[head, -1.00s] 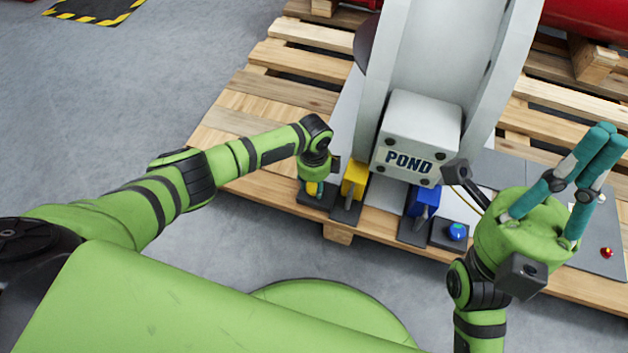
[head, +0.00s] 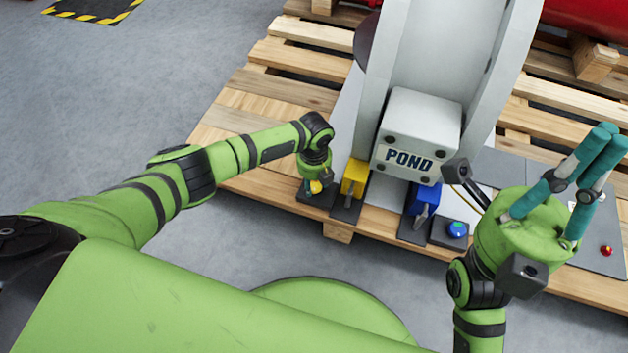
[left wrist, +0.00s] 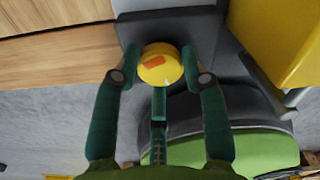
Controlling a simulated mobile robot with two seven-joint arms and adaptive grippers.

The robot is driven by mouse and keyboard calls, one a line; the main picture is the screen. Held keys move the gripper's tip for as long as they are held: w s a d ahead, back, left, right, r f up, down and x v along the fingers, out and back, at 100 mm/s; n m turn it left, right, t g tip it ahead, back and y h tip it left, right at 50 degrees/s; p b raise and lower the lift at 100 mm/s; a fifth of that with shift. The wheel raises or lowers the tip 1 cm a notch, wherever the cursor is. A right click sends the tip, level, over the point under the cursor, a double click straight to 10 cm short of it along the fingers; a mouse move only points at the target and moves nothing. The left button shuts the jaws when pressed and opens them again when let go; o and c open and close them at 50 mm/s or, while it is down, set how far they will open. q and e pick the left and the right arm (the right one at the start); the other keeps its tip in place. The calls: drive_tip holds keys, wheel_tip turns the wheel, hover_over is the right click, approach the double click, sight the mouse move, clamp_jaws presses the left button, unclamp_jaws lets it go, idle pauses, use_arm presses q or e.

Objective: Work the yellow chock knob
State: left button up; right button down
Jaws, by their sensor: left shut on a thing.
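The yellow chock knob (left wrist: 160,65) is round, with an orange mark on its top, and sits on a dark base plate (left wrist: 135,30). It also shows in the head view (head: 316,187), partly hidden by my gripper. My left gripper (left wrist: 160,75) is shut on the knob, with its teal fingers around it; in the head view the left gripper (head: 312,185) points down at it. My right gripper (head: 590,190) is up at the right, its teal fingers pointing up and away from the knob. Whether its fingers meet at the tips is unclear.
A yellow block (head: 354,178) stands close to the right of the knob. Further right are a blue block (head: 424,199), a blue knob (head: 457,230) and a small red knob (head: 606,251). A grey housing marked POND (head: 420,130) rises behind, on a wooden pallet (head: 235,131).

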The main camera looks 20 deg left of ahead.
sight(314, 184)
use_arm(q)
drive_tip(key=shift+w+a+f+m, duration=0.1)
drive_tip(key=shift+a+m, duration=0.2)
drive_tip(key=shift+m, duration=0.8)
drive_tip(key=shift+w, duration=0.1)
drive_tip(key=o, duration=1.2)
drive_tip(key=shift+d, duration=0.1)
drive_tip(key=shift+c, duration=0.2)
drive_tip(key=shift+d, duration=0.1)
wheel_tip(314, 184, up, 12)
